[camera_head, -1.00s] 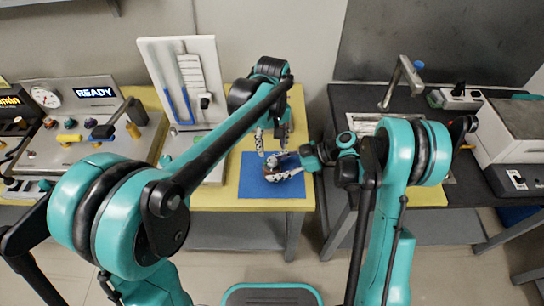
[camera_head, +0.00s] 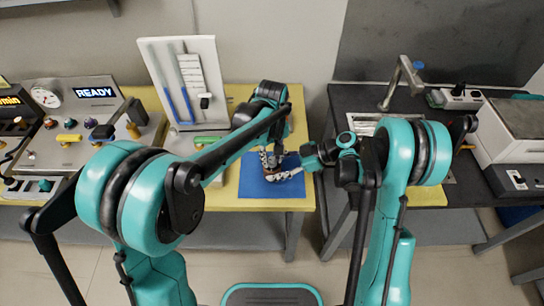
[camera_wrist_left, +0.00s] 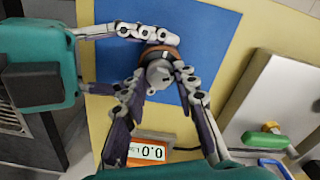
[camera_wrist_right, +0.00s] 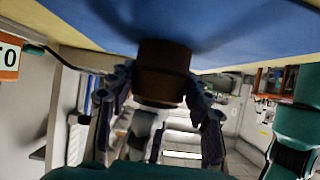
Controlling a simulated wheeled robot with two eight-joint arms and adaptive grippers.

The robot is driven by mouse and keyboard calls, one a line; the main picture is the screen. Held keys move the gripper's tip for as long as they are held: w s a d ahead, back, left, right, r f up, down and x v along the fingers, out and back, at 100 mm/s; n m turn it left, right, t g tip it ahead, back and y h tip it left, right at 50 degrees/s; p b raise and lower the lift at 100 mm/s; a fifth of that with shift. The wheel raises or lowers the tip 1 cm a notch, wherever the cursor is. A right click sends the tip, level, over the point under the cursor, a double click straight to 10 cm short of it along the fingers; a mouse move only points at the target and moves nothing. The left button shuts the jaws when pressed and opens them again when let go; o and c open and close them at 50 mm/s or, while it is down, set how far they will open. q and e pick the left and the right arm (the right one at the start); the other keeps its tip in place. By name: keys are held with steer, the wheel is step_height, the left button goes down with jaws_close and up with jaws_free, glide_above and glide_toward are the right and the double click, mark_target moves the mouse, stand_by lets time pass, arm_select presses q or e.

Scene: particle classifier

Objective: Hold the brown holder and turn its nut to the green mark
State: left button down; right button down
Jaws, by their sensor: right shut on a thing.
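The brown holder (camera_wrist_right: 163,72) stands upright on the blue mat (camera_wrist_left: 215,30). My right gripper (camera_wrist_right: 162,88) is shut on it, with one finger on each side; its fingers also reach in from the left in the left wrist view. The grey nut (camera_wrist_left: 158,74) sits on top of the holder. My left gripper (camera_wrist_left: 160,76) points down at the nut with its fingers open on either side; I cannot tell whether they touch it. In the head view the grippers (camera_head: 270,160) largely hide the holder. I cannot make out the green mark.
A small display reading 0.0 (camera_wrist_left: 149,151) stands beside the mat. A white panel with blue tubing (camera_head: 184,80) stands at the back of the yellow table (camera_head: 225,200). A control box (camera_head: 90,120) is at the left. The mat's front part is clear.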

mark_target(272, 159)
arm_select(q)
steer(key=m, duration=0.5)
steer(key=shift+m, duration=0.4)
steer(key=c, duration=1.2)
jaws_free()
steer(key=shift+o, duration=0.2)
steer(key=shift+r, duration=0.15)
step_height(272, 159, up, 12)
arm_select(e)
steer(key=c, duration=0.6)
jaws_free()
